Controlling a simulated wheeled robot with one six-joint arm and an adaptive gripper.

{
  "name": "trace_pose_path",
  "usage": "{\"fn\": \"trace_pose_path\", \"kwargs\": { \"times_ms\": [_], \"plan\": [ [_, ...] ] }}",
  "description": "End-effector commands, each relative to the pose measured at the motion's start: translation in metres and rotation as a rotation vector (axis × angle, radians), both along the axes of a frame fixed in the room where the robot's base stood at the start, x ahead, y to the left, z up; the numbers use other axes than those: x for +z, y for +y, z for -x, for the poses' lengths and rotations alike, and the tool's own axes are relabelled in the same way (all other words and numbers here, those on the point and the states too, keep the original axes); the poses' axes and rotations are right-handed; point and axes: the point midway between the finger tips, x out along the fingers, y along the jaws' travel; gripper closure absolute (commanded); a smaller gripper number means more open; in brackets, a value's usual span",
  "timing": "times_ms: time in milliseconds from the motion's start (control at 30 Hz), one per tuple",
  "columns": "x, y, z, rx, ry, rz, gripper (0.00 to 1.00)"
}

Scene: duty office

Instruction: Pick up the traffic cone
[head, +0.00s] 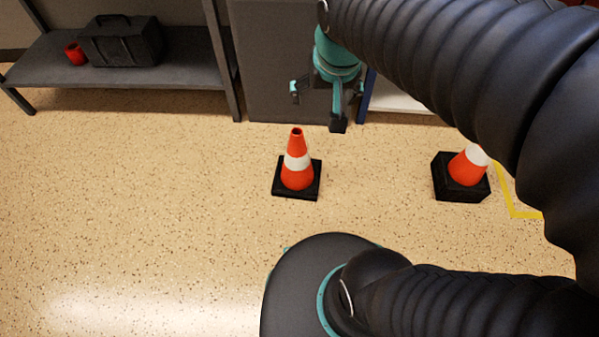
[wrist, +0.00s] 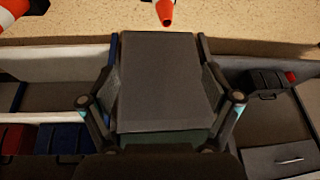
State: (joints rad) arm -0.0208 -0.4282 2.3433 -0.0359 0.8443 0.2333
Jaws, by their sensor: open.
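One orange traffic cone (head: 297,170) with a white band and black square base stands upright on the floor in the middle of the head view. Its orange tip (wrist: 166,14) shows at the top of the wrist view; the rest is cut off. A second orange and white cone (head: 467,170) stands to the right, on a thicker black base, its top hidden behind my arm. Part of it shows at the wrist view's top left (wrist: 16,14). My gripper (head: 318,106) is open and empty, beyond the middle cone in the head view and apart from it.
A grey cabinet (head: 268,70) stands behind my gripper. A shelf (head: 50,75) at the left holds a black case (head: 122,42) and a red mug (head: 74,54). Red (wrist: 12,138) and blue (wrist: 62,138) items sit in another shelf. The floor at left is clear.

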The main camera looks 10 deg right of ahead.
Motion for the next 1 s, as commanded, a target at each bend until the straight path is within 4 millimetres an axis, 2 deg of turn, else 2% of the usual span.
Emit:
{"fn": "trace_pose_path", "kwargs": {
  "times_ms": [33,100,367,600,800,1000],
  "plan": [
    [-0.013,0.000,-0.016,-0.028,0.024,-0.007,0.11],
    [-0.025,0.000,-0.036,-0.070,0.047,-0.018,0.11],
    [-0.085,0.004,-0.108,-0.225,0.129,-0.046,0.11],
    [-0.161,0.009,-0.166,-0.366,0.199,-0.060,0.11],
    [-0.220,0.012,-0.198,-0.461,0.240,-0.063,0.11],
    [-0.250,0.015,-0.211,-0.507,0.258,-0.064,0.11]
  ]
}}
